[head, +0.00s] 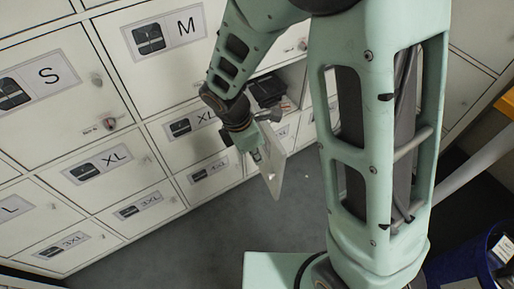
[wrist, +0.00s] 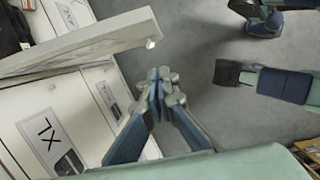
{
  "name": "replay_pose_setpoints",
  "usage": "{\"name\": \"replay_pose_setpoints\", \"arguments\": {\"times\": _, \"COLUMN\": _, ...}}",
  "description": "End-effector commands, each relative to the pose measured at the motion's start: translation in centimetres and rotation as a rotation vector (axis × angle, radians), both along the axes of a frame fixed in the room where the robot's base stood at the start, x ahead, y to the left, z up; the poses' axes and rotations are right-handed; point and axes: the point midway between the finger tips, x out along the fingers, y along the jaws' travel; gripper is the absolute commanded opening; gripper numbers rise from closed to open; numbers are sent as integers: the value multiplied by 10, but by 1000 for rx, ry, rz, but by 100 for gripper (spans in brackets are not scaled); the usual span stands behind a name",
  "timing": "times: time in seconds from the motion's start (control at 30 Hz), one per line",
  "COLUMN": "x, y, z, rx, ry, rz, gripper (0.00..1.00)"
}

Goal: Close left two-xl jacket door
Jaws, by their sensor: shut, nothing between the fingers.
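A white locker door (head: 273,176) stands swung open, jutting out from the locker wall; its size label is not readable. In the wrist view the same door (wrist: 95,46) crosses the upper left, with a small metal latch piece at its free end. Its open compartment (head: 284,78) holds dark folded items, partly hidden by my arm. My gripper (head: 257,157) is beside the door in the head view. In the wrist view my gripper (wrist: 160,80) is shut and empty, with its fingertips near the door's free end; I see a gap between them.
The grey floor (head: 190,245) in front is clear. A dark blue bin (head: 462,262) stands at the lower right.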

Motion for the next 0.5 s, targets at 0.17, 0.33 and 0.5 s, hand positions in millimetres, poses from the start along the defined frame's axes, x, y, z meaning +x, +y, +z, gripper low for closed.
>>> {"name": "replay_pose_setpoints", "arguments": {"times": 0.17, "x": 3, "y": -9, "z": -44, "rx": -2, "ry": 2, "rz": -1, "gripper": 0}}
{"name": "replay_pose_setpoints", "arguments": {"times": 0.33, "x": 13, "y": -28, "z": -51, "rx": 1, "ry": -2, "rz": -7, "gripper": 0}}
{"name": "replay_pose_setpoints", "arguments": {"times": 0.5, "x": 21, "y": -43, "z": -51, "rx": 2, "ry": -2, "rz": -4, "gripper": 0}}
